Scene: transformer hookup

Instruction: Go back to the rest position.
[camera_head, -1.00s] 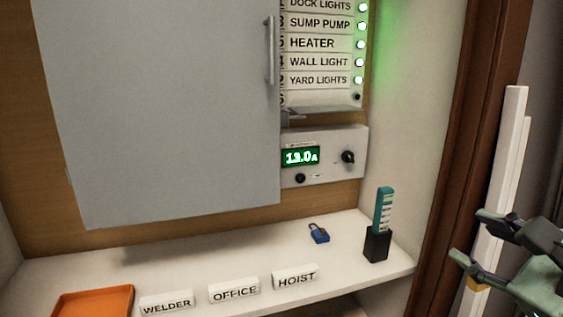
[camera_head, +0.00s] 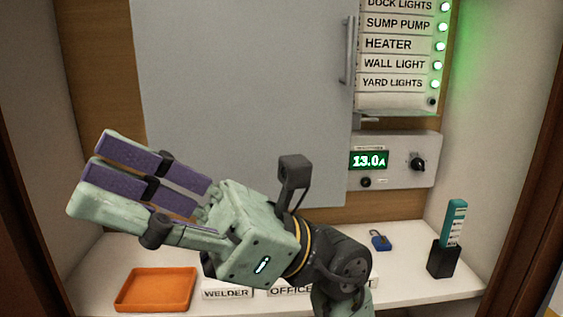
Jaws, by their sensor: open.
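My gripper (camera_head: 90,172) is large in the front left of the head view. It is pale green with purple finger pads, and its fingers point left and slightly up. The fingers are spread apart and nothing shows between them. It stands in front of the grey cabinet door (camera_head: 240,70), above the orange tray (camera_head: 157,290) in the picture. My wrist and dark arm joint cover part of the shelf and its labels.
The white shelf (camera_head: 420,289) carries the WELDER label (camera_head: 227,294), the partly hidden OFFICE label (camera_head: 287,291), a blue padlock (camera_head: 381,241) and a black holder (camera_head: 443,261) with a teal strip (camera_head: 454,222). A meter box (camera_head: 395,147) reads 13.0A below the lit breaker labels (camera_head: 395,45).

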